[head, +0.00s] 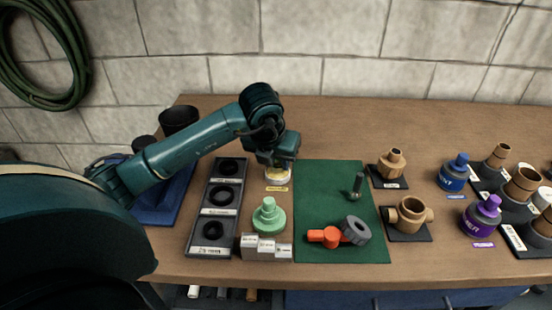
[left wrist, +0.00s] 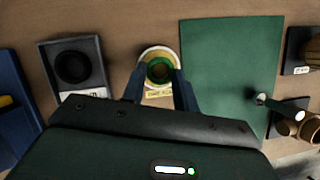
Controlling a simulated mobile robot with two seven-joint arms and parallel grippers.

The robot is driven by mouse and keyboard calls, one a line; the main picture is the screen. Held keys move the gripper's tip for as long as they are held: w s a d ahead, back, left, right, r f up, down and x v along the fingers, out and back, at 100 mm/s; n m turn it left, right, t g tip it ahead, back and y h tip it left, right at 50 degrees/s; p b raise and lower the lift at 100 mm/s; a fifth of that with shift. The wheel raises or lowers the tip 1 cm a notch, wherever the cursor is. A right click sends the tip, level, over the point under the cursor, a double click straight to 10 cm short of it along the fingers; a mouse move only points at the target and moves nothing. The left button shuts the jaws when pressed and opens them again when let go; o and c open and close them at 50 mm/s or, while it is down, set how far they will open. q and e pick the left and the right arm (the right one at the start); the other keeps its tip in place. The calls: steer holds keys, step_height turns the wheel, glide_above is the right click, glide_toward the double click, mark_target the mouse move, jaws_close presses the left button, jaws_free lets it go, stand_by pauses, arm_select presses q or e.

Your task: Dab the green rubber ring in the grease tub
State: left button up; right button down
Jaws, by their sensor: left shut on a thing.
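The green rubber ring (left wrist: 160,71) shows in the left wrist view between the fingertips of my left gripper (left wrist: 158,80), which is shut on it. In that view the ring lies over the grease tub (left wrist: 144,61), a round white tub with pale yellow contents. I cannot tell whether the ring touches the grease. In the head view my left gripper (head: 280,164) points down at the tub (head: 278,176), which stands behind a yellow label. The ring is hidden there by the gripper. My right gripper is not in view.
Left of the tub is a dark tray (head: 193,238) with black rings in its compartments. A green stepped fitting (head: 268,216) stands in front. A green mat (head: 311,188) to the right holds an orange-handled tool (head: 325,237). Fittings and purple and blue containers stand farther right.

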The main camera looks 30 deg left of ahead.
mark_target(276, 167)
arm_select(q)
steer(key=shift+r+p, duration=2.15)
steer(key=shift+r, duration=1.3)
